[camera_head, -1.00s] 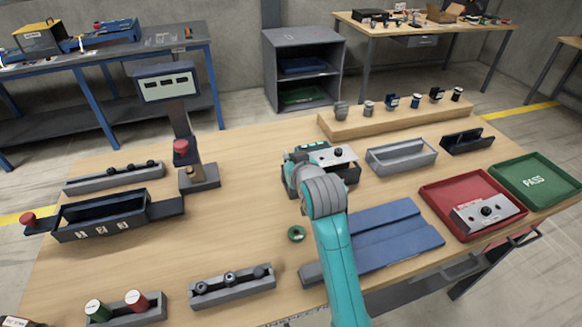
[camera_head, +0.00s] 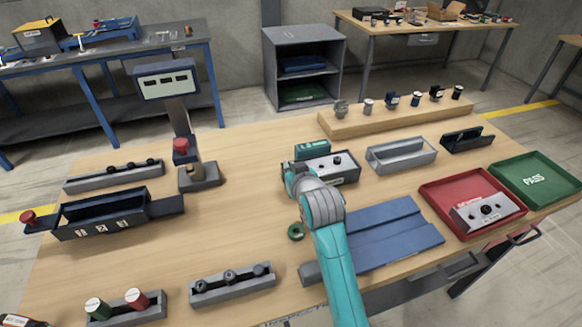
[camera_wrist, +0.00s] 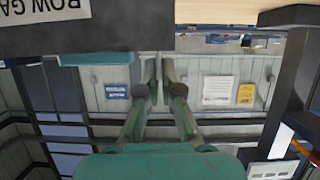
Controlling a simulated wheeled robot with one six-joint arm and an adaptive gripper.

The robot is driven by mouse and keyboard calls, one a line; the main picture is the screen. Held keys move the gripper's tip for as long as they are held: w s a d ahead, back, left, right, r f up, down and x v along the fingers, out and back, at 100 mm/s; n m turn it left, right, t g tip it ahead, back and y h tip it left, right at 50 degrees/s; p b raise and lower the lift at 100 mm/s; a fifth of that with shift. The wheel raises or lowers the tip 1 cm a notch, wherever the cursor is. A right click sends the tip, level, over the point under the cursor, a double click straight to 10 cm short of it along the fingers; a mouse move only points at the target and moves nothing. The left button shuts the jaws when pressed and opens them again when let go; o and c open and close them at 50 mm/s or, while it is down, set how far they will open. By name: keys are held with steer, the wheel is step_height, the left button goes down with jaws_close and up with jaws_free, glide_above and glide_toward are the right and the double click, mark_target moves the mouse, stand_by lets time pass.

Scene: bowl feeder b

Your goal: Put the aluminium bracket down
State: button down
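The aluminium bracket (camera_head: 322,167), a pale silver piece with dark round holes, sits at the dark gauge block (camera_head: 346,179) near the middle of the table. Whether it is fully seated I cannot tell. My gripper (camera_head: 289,172) is just left of it in the head view. In the wrist view my gripper (camera_wrist: 159,80) has its two fingers close together with a narrow gap between them and no bracket visible there. The gauge's labelled dark face (camera_wrist: 110,28) shows upside down at the top of that view.
A grey open holder (camera_head: 402,156) stands right of the gauge.

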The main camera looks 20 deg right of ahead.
steer(key=c, duration=1.3)
jaws_free()
steer(key=shift+r, duration=0.25)
steer(key=v, duration=1.2)
steer(key=shift+r, duration=0.4)
